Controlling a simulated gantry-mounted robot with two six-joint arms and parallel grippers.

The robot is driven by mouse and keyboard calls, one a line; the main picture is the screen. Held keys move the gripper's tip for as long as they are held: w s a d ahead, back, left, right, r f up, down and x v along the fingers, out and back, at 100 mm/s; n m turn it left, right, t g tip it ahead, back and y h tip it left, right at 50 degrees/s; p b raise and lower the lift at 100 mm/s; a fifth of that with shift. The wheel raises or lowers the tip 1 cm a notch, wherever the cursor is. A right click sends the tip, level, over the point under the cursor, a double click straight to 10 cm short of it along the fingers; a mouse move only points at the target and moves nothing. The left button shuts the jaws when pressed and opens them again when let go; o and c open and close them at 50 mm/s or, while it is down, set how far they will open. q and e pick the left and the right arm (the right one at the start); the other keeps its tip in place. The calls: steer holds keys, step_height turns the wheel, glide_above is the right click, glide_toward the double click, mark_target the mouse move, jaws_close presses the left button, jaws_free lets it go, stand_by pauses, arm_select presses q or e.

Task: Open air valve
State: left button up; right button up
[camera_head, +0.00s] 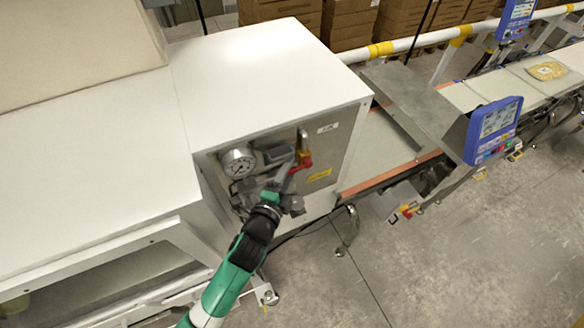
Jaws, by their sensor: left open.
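The air valve (303,159) has a red and yellow handle and sits on the front panel of a white cabinet. A round pressure gauge (238,163) is to its left on the same panel. My left gripper (295,178) is in front of the panel, just below and left of the valve handle, and is open. Its fingers overlap the lower part of the handle, and I cannot tell whether they touch it. The gripper and wrist hide part of the fittings between gauge and valve. My right gripper is not in view.
The white cabinet (262,70) has a clear flat top. A conveyor belt (375,150) runs to its right, with a blue-framed display (493,128) beside it. A yellow package (546,71) lies on the far belt. The grey floor (450,265) in front is free.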

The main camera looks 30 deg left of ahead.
arm_select(q)
steer(key=shift+s, duration=0.1)
jaws_close()
stand_by(1.2)
